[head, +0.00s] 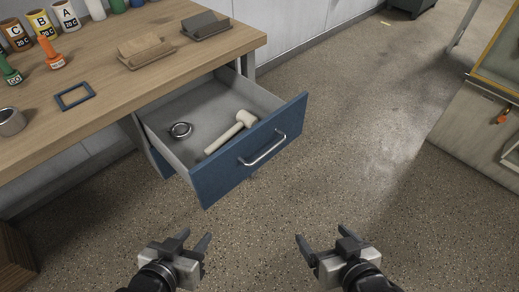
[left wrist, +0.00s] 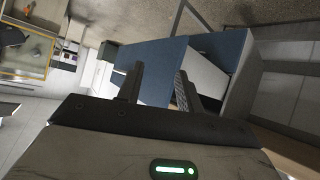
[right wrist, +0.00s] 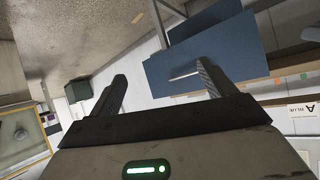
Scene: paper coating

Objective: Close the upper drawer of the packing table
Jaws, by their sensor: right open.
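The upper drawer (head: 215,186) of the packing table (head: 190,62) is pulled well out. It has a blue front, a silver bar handle (head: 262,150) and grey sides. A pale mallet (head: 231,131) and a metal ring (head: 180,130) lie inside. My left gripper (head: 196,236) is open and empty, in front of and apart from the drawer. My right gripper (head: 322,238) is open and empty, farther right and also apart from it. Blue panels show beyond the fingers in the left wrist view (left wrist: 155,62) and the right wrist view (right wrist: 205,52).
The tabletop holds several labelled pots, an orange stamp (head: 52,54), a blue frame (head: 75,96), a metal cup (head: 11,122) and two brown stacked items (head: 146,52). A brown box (head: 14,255) stands at lower left. The speckled floor around the drawer front is clear.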

